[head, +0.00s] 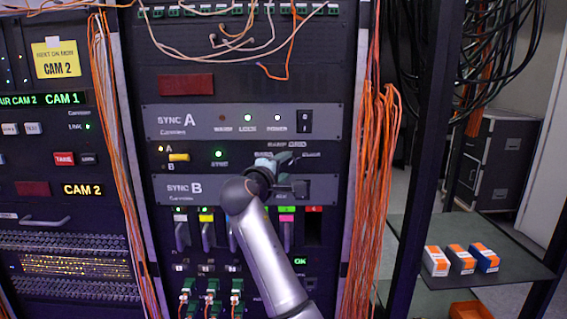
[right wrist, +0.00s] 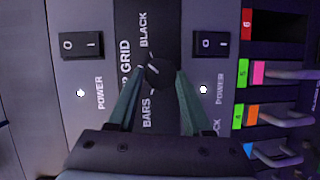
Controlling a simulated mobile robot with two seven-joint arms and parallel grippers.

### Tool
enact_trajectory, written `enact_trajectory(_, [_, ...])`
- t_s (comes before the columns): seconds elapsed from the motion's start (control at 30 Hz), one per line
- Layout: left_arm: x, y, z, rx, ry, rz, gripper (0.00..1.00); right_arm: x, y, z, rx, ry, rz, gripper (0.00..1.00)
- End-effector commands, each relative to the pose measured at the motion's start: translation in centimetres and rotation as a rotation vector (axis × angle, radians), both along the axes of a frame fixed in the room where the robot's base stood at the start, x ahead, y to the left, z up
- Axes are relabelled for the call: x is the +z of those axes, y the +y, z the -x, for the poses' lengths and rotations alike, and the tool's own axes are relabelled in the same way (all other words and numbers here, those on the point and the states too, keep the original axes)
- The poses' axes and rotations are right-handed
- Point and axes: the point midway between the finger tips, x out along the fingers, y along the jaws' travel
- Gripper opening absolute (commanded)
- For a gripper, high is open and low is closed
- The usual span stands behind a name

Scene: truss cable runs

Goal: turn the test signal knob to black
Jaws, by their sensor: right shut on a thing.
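The test signal knob (right wrist: 157,73) is a small round dark knob on a black strip in the right wrist view. The words BLACK, GRID and BARS are printed around it, with BLACK above and BARS below in that view. A short pale mark on its face slants toward the upper left, on the GRID side. My right gripper (right wrist: 160,78) has its two greenish fingers on either side of the knob and is shut on it. In the head view my right gripper (head: 283,160) covers the knob, between the SYNC A and SYNC B panels. My left gripper is not in view.
The SYNC A panel (head: 180,121) with a black rocker switch (head: 304,122) is just above. The SYNC B panel (head: 165,188) and coloured-tab levers (head: 206,230) are below. Orange cables (head: 372,180) hang at right. A shelf (head: 500,262) holds three small boxes.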

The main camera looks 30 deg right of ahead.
Motion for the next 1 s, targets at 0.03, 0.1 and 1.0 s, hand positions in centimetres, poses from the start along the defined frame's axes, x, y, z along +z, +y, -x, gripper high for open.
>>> enact_trajectory(0.03, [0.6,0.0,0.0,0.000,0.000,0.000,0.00,0.4,0.0,0.0,0.000,-0.023,-0.042,0.00])
enact_trajectory(0.1, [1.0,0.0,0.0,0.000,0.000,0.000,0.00,0.4,-0.1,0.0,-0.001,-0.057,-0.096,0.00])
enact_trajectory(1.0, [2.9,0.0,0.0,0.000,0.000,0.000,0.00,0.4,-0.3,0.1,0.000,-0.264,-0.429,0.00])
